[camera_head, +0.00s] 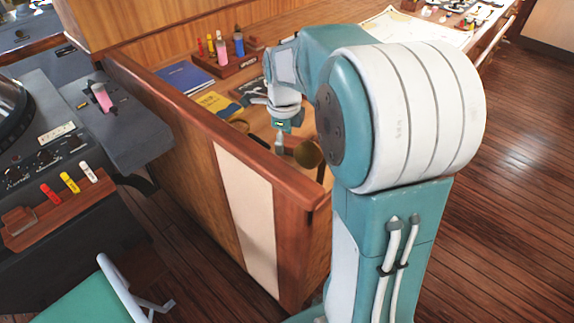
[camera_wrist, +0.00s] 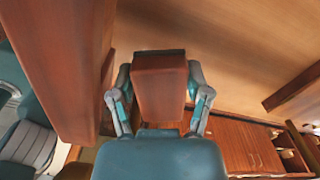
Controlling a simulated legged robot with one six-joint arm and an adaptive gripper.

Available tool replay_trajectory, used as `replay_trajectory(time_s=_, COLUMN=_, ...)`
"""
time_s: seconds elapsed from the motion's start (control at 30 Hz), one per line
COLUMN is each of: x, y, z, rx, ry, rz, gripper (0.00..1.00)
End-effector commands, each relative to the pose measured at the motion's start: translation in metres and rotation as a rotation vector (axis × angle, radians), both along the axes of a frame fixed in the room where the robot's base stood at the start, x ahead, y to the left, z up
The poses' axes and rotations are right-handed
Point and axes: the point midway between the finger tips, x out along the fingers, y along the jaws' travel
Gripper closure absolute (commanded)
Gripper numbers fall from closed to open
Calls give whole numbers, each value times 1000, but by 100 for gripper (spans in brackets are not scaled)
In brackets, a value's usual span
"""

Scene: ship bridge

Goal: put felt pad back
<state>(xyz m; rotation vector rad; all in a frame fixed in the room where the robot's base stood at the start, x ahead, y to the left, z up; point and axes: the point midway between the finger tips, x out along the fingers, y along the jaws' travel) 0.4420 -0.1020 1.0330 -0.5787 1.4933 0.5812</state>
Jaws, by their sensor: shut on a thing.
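In the wrist view, my gripper (camera_wrist: 160,100) is shut on a reddish-brown wooden block with a thin dark layer at its far end, which looks like the felt pad (camera_wrist: 159,88). One finger lies along each side of it. In the head view, my gripper (camera_head: 281,140) is beyond the wooden partition, low over the desk side; the pad cannot be made out there. A wooden rack (camera_head: 55,207) on the left console holds a red, a yellow and a white marker. Its left end has a brown block-like or recessed spot; I cannot tell which.
The partition's top rail (camera_head: 190,125) stands between my gripper and the left console. The desk holds a blue book (camera_head: 187,76), a yellow book (camera_head: 215,103) and a bottle rack (camera_head: 235,63). A green-seated chair (camera_head: 90,300) is at the lower left.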

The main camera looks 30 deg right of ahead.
Motion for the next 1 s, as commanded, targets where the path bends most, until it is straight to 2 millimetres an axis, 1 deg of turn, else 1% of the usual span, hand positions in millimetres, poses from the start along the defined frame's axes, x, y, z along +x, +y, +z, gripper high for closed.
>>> replay_trajectory(time_s=0.03, x=0, y=-2, z=-11, rx=2, ry=3, rz=-1, gripper=88)
replay_trajectory(time_s=0.1, x=-1, y=-2, z=-22, rx=2, ry=3, rz=-1, gripper=88)
replay_trajectory(time_s=0.33, x=0, y=-2, z=-43, rx=3, ry=3, rz=-1, gripper=88)
replay_trajectory(time_s=0.5, x=0, y=-2, z=-67, rx=2, ry=2, rz=0, gripper=88)
replay_trajectory(time_s=0.83, x=0, y=-2, z=-71, rx=1, ry=0, rz=1, gripper=88)
replay_trajectory(time_s=0.87, x=0, y=-2, z=-71, rx=1, ry=0, rz=1, gripper=32)
replay_trajectory(time_s=0.9, x=0, y=-2, z=-71, rx=2, ry=-1, rz=1, gripper=14)
replay_trajectory(time_s=0.93, x=0, y=-2, z=-71, rx=2, ry=-1, rz=1, gripper=2)
replay_trajectory(time_s=1.0, x=0, y=-2, z=-71, rx=1, ry=-1, rz=1, gripper=2)
